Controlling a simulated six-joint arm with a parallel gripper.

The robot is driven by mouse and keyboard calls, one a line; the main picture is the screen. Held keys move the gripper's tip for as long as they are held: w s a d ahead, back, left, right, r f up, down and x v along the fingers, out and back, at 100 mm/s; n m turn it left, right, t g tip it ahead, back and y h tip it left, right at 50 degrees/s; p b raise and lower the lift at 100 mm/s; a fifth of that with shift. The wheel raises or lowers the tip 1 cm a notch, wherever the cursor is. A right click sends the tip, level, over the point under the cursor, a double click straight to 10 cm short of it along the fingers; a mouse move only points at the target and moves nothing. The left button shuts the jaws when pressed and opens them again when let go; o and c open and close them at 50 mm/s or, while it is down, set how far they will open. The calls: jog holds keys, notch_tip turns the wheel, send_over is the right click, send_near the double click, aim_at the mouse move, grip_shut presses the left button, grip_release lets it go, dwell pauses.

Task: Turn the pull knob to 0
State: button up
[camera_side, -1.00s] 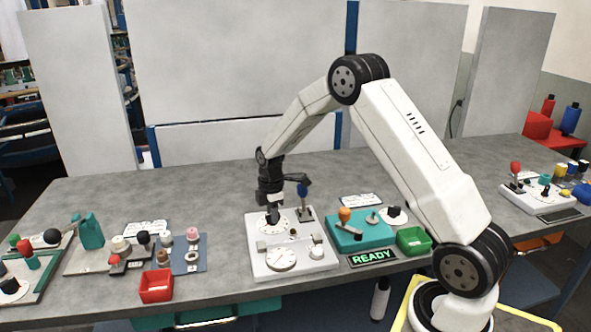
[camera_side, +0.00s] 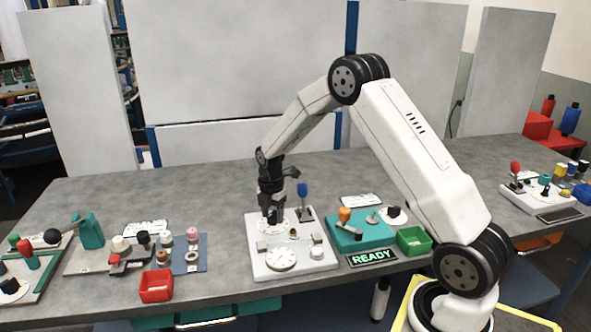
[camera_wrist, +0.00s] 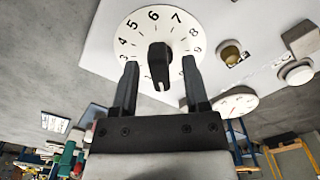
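The pull knob (camera_wrist: 160,62) is a black bar knob with a white pointer mark, in the middle of a white numbered dial (camera_wrist: 195,22). In the wrist view the mark points down toward my gripper's base, roughly opposite the 6 and 7. The numbers at that lower edge are hidden or unclear. My gripper (camera_wrist: 160,67) is open, with one finger on each side of the knob and a visible gap to both. In the side view my gripper (camera_side: 271,219) is low over the dial (camera_side: 290,216) and hides most of the knob.
The dial is on a white panel (camera_side: 255,266) with a blue-topped lever (camera_side: 302,190) close to my gripper, a round gauge (camera_side: 281,260) and small knobs. A sign (camera_side: 372,257) reads READY.

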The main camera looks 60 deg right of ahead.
aim_at(273, 213)
jog(key=shift+r, duration=0.1)
jog(key=shift+r, duration=3.4)
